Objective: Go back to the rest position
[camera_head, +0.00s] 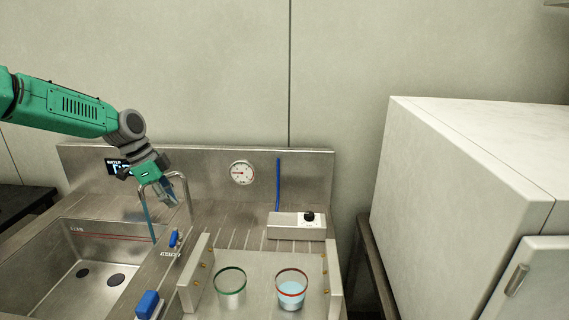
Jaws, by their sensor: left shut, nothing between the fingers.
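My left arm comes in from the left in green and grey. Its gripper (168,190) is shut and empty, pointing down beside the curved metal tap (187,192), in front of the steel splashback. In the picture it overlaps the tap; I cannot tell whether they touch. My right gripper is not in view.
A steel sink (60,262) lies below left. A green-rimmed beaker (230,290) and a red-rimmed beaker (291,291) with pale blue liquid stand on the right side. A control box (297,226) and gauge (242,173) are behind. A white cabinet (450,200) fills the right.

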